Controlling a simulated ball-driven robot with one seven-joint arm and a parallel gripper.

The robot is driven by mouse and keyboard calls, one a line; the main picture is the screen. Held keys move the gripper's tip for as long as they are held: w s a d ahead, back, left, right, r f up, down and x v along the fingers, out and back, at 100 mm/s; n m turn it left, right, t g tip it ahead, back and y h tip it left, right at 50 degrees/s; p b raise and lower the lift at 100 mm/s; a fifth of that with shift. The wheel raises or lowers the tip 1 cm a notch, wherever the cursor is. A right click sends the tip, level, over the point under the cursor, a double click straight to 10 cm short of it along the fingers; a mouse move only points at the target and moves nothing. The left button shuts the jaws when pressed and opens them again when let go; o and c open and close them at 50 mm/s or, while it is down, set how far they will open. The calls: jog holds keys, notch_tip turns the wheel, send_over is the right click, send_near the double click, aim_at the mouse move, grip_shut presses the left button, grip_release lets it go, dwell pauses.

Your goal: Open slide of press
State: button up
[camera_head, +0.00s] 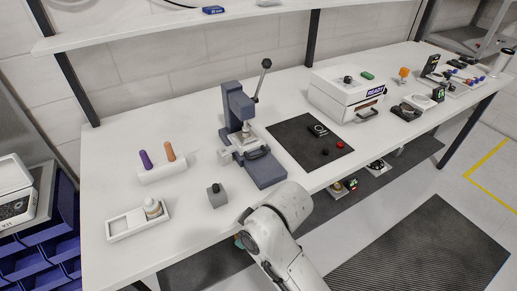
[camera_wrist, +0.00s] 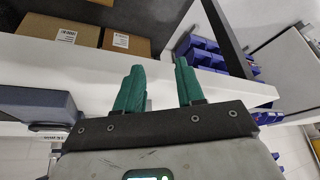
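The press (camera_head: 233,110) stands on the white table in the head view, a blue-grey column with a lever with a black knob raised at its top right. Its slide (camera_head: 243,150) is a pale metal part low at the front, above the blue-grey base (camera_head: 266,172). I cannot tell how far the slide is out. My arm is at the table's front edge, and my gripper is mostly hidden behind it in the head view. In the wrist view my gripper (camera_wrist: 159,78) shows two green fingers standing apart with nothing between them. The press is not clearly identifiable there.
A small grey block with a black knob (camera_head: 216,195) stands left of the press base. A holder with purple and orange pegs (camera_head: 163,173) and a white tray (camera_head: 125,226) are farther left. A dark mat (camera_head: 295,150) and white box (camera_head: 335,95) lie right. Cardboard boxes (camera_wrist: 62,29) show in the wrist view.

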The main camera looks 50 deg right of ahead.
jog(key=w+r+n, duration=0.1)
jog(key=w, duration=0.2)
jog(key=w+d+r+n, duration=0.1)
jog(key=w+r, duration=0.1)
jog(key=w, duration=0.1)
jog(key=w+d+r+n, duration=0.1)
jog(key=w, duration=0.1)
jog(key=shift+w+d+r+n, duration=0.2)
jog(key=shift+w+r+n, duration=0.2)
jog(key=w+d+r+n, duration=0.3)
jog(key=w+d, duration=0.1)
jog(key=n+g+h, duration=0.2)
jog(key=n+g, duration=0.1)
jog(key=n, duration=0.2)
send_near(259, 155)
jog(key=f, duration=0.2)
jog(key=f+b, duration=0.1)
jog(key=f, duration=0.2)
jog(key=w+f, duration=0.1)
jog(key=f, duration=0.1)
jog(key=shift+w+d+f+b, duration=0.15)
jog(key=shift+f+b, duration=0.2)
jog(key=shift+f, duration=0.05)
grip_shut()
